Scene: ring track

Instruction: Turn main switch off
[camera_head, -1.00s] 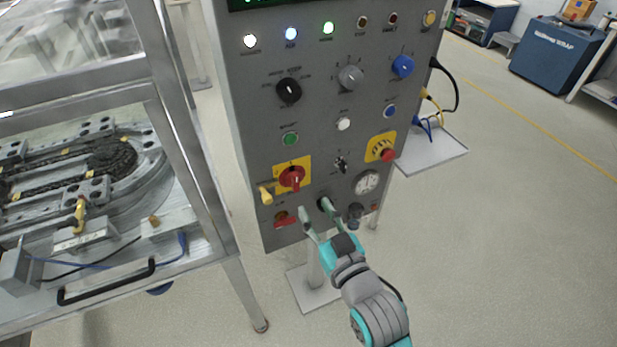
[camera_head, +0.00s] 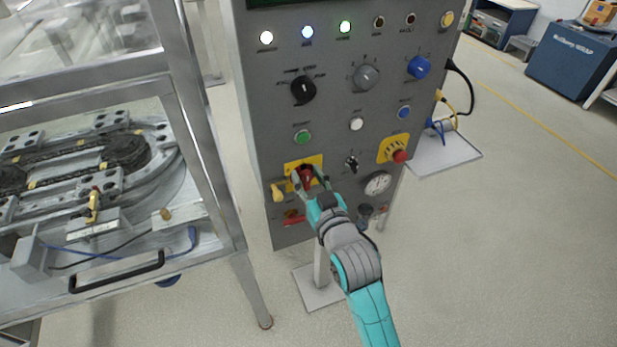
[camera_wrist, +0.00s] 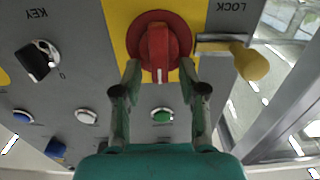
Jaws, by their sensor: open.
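The main switch, a red rotary knob on a yellow plate, sits low on the left of the grey control panel (camera_head: 335,120). In the wrist view the red knob (camera_wrist: 160,48) has its raised grip in line with the picture's vertical. My gripper (camera_wrist: 160,75) is open, with one fingertip on each side of the grip's near end; I cannot tell whether they touch it. In the head view my gripper (camera_head: 309,180) is at the red switch (camera_head: 306,174) and partly hides it.
A yellow padlock-like piece (camera_wrist: 250,62) hangs beside the switch at the lock label. A black key switch (camera_wrist: 38,62) and a green button (camera_wrist: 162,115) are near. A red emergency stop (camera_head: 400,156) is to the right. A metal-framed machine (camera_head: 205,150) stands left.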

